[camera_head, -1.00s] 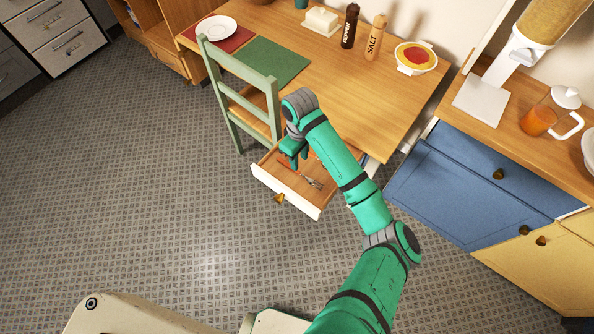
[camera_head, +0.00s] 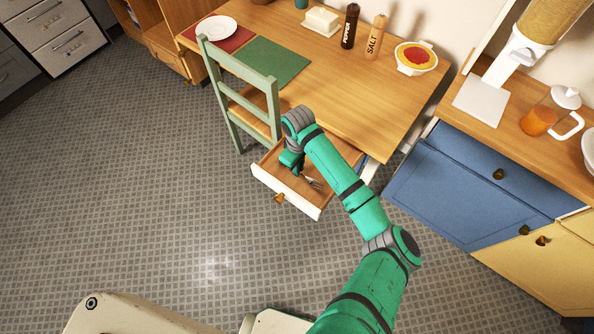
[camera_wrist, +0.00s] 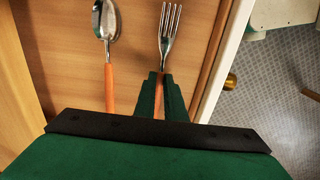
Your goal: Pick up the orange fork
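The orange fork lies in the open drawer (camera_head: 300,203), its metal tines (camera_wrist: 171,28) pointing up in the wrist view. Its orange handle (camera_wrist: 159,98) runs between the fingers of my gripper (camera_wrist: 160,80). The fingers sit close against both sides of the handle, with no clear gap showing. The rear of the handle is hidden by my gripper. In the head view my gripper (camera_head: 297,170) is down inside the drawer, and the fork's metal head (camera_head: 314,183) shows just right of it.
A spoon (camera_wrist: 104,22) with an orange handle lies left of the fork, apart from it. The drawer's white wall (camera_wrist: 224,60) stands close to the right. A green chair (camera_head: 245,108) is left of the drawer, and the wooden table (camera_head: 345,95) is behind it.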

